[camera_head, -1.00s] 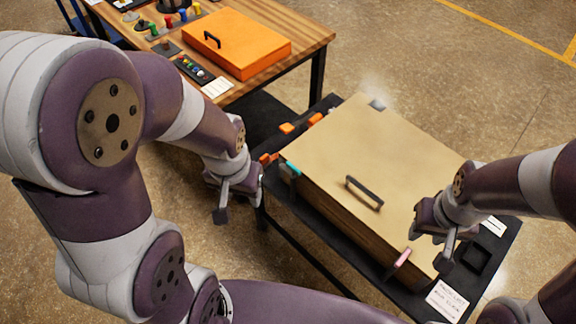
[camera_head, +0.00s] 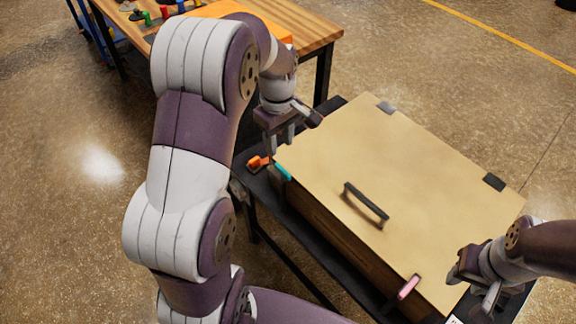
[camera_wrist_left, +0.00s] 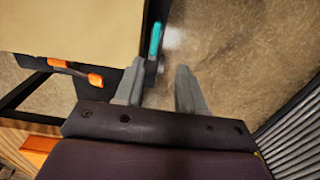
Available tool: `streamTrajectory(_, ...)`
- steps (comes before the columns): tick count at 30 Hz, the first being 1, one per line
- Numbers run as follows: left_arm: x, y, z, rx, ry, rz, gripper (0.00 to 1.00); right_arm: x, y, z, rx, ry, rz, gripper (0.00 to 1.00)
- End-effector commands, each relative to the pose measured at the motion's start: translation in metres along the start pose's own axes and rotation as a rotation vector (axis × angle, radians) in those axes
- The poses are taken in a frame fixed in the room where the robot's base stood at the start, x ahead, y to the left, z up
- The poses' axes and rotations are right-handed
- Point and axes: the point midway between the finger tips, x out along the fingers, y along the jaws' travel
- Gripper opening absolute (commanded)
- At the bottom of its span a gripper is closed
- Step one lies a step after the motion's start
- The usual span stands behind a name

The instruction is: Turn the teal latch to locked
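The teal latch (camera_head: 283,172) is at the left corner of the tan-lidded box (camera_head: 400,165), against its front edge. In the left wrist view the teal latch (camera_wrist_left: 156,40) is a narrow bar beyond my fingertips, in line with the space between them. My left gripper (camera_head: 282,140) is open and empty, just above and behind the latch in the head view. The left wrist view also shows its two fingers apart (camera_wrist_left: 160,85). I see no contact with the latch. My right gripper (camera_head: 472,288) looks open and empty, near the box's right front corner.
A pink latch (camera_head: 408,287) is on the box's front right edge. A black handle (camera_head: 366,204) stands up from the lid. Orange-handled pieces (camera_head: 257,163) lie on the dark stand left of the box. A wooden table (camera_head: 318,32) stands behind my left arm.

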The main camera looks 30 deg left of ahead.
Motion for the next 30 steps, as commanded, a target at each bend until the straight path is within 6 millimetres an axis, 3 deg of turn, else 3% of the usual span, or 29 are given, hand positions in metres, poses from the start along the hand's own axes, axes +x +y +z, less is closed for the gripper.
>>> streamTrajectory(3, 0.035, -0.001, 0.001, 0.002, -0.003, -0.004, 0.39, 0.006, 0.0, 0.001, 0.0, -0.001, 0.0, 0.39)
streamTrajectory(10, 0.084, 0.0, 0.001, 0.004, -0.001, -0.001, 0.39, 0.01, 0.0, 0.001, 0.0, -0.001, 0.0, 0.39)
streamTrajectory(15, 0.099, 0.0, 0.0, 0.005, 0.0, 0.001, 0.39, 0.011, 0.0, 0.001, 0.0, -0.001, 0.0, 0.39)
streamTrajectory(23, 0.1, 0.001, 0.0, 0.005, 0.001, 0.002, 0.39, 0.011, 0.0, 0.001, 0.0, -0.001, 0.0, 0.39)
streamTrajectory(24, 0.1, 0.001, 0.0, 0.005, 0.001, 0.002, 0.26, 0.011, 0.0, 0.001, 0.0, -0.001, 0.0, 0.39)
streamTrajectory(27, 0.1, 0.001, 0.0, 0.005, 0.001, 0.002, 0.0, 0.011, 0.0, 0.001, 0.0, -0.001, 0.0, 0.39)
streamTrajectory(30, 0.1, 0.0, 0.0, 0.005, 0.001, 0.002, 0.0, 0.011, 0.0, 0.001, 0.0, -0.001, 0.0, 0.39)
